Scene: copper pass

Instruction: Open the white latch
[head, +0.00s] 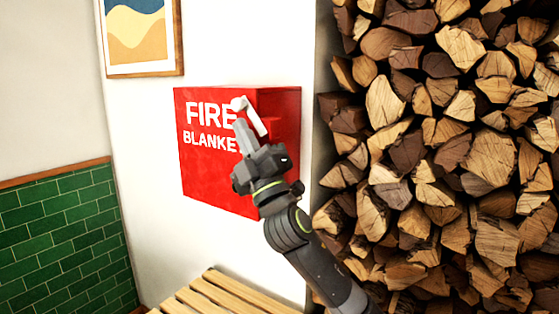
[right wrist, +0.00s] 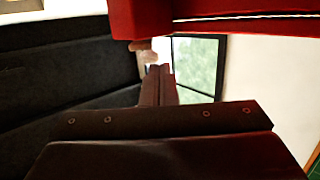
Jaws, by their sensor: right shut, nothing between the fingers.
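A red fire blanket box (head: 212,165) with white lettering hangs on the white wall. The white latch (head: 257,117) sits on the front of the box near its right edge, angled down to the right. My right gripper (head: 241,126) is shut and empty, its fingertips just beside the latch on the left; I cannot tell whether they touch. In the right wrist view the shut fingers (right wrist: 157,72) point at a small pale piece that looks like the latch (right wrist: 148,55), just under the red box (right wrist: 140,20). My left gripper is not in view.
Stacked split logs (head: 440,140) fill the right side, close to my right arm. A slatted wooden bench (head: 215,295) is below the box. A framed picture (head: 140,35) hangs at upper left, above green tiles (head: 65,235). The wrist view shows a window (right wrist: 197,62).

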